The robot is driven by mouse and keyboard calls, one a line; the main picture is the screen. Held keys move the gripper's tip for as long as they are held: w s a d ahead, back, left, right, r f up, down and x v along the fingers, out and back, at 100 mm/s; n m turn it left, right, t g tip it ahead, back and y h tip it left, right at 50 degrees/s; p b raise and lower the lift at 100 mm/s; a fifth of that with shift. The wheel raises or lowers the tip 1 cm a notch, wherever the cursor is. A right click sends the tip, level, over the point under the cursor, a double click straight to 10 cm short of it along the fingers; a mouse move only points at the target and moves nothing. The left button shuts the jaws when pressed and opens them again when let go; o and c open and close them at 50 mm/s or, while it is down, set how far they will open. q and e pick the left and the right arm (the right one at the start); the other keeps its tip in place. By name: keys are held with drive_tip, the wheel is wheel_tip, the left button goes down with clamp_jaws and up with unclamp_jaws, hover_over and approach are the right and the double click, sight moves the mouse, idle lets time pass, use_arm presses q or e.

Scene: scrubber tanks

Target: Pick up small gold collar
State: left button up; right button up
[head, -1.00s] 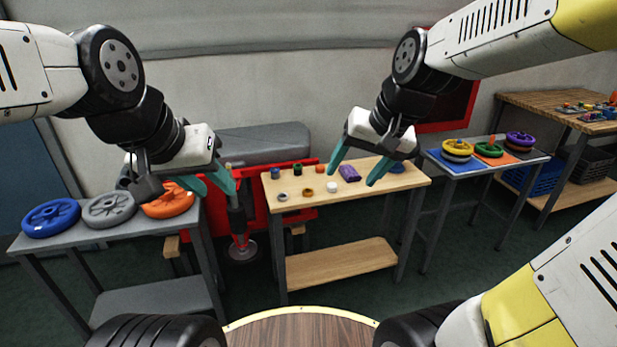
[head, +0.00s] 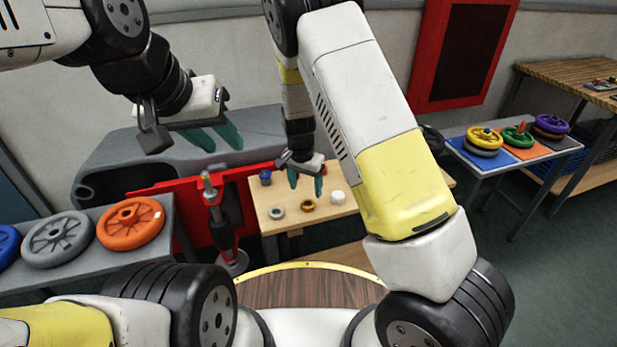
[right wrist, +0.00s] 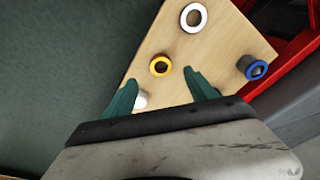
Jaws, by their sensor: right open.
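In the right wrist view the gold collar (right wrist: 160,66) shows just beyond and between my right fingertips. My right gripper (head: 305,187) is open and empty, pointing down close above the collar; its fingers also show in the right wrist view (right wrist: 159,79). My left gripper (head: 224,147) is open and empty, high up at the left, away from the table.
A blue-rimmed piece (right wrist: 252,68) stands on the table. My right arm hides the table's right part. Large wheels, including an orange one (head: 131,222), lie on the grey table at left. A side table (head: 513,172) at right holds stacked coloured wheels.

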sight(307, 201)
drive_tip(key=f, duration=0.2)
drive_tip(key=w+f, duration=0.1)
drive_tip(key=f, duration=0.5)
drive_tip(key=shift+w+d, duration=0.3)
drive_tip(key=shift+r, duration=0.1)
clamp_jaws()
